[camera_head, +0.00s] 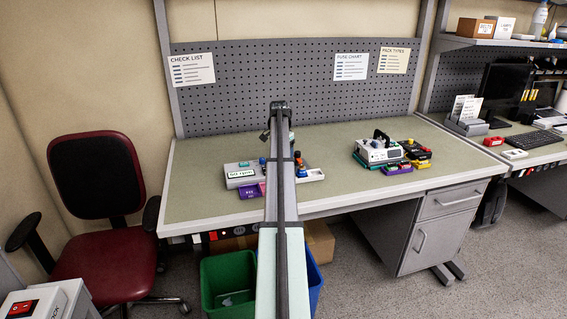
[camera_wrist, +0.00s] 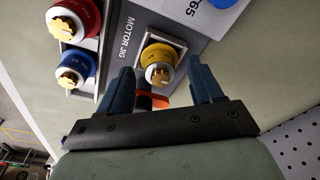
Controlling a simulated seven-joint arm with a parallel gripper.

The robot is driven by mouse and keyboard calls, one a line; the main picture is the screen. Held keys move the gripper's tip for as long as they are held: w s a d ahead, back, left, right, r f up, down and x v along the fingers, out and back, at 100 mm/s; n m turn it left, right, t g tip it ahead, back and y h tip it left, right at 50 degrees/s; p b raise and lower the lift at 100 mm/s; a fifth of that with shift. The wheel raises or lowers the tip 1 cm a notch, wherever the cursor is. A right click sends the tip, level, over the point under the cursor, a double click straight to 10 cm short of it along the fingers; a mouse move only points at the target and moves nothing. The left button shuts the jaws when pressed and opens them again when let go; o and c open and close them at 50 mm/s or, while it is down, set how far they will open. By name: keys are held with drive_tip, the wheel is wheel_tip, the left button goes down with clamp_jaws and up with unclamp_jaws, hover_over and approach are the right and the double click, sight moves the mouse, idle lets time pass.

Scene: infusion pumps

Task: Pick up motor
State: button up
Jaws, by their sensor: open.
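In the wrist view, a yellow motor (camera_wrist: 156,52) with a brass-coloured tip sits in a square holder on the grey jig marked MOTOR JIG (camera_wrist: 125,40). A red motor (camera_wrist: 75,18) and a blue motor (camera_wrist: 70,70) sit in holders to its left. My gripper (camera_wrist: 161,66) is open, its two blue fingers apart with the yellow motor showing between and beyond their tips. Whether the fingers touch it, I cannot tell. An orange and dark part (camera_wrist: 153,101) shows between the fingers. In the head view my arm hides much of the jig area.
A white pump unit with a black handle (camera_head: 379,151) stands on the workbench (camera_head: 225,148) to the right, among small coloured bins (camera_head: 416,164). A purple bin (camera_head: 250,191) lies near the front edge. A pegboard (camera_head: 240,75) closes the back. Bench between is clear.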

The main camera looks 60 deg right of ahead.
drive_tip(key=shift+f, duration=0.4)
drive_tip(key=shift+c, duration=0.3)
clamp_jaws()
drive_tip(key=shift+r, duration=0.15)
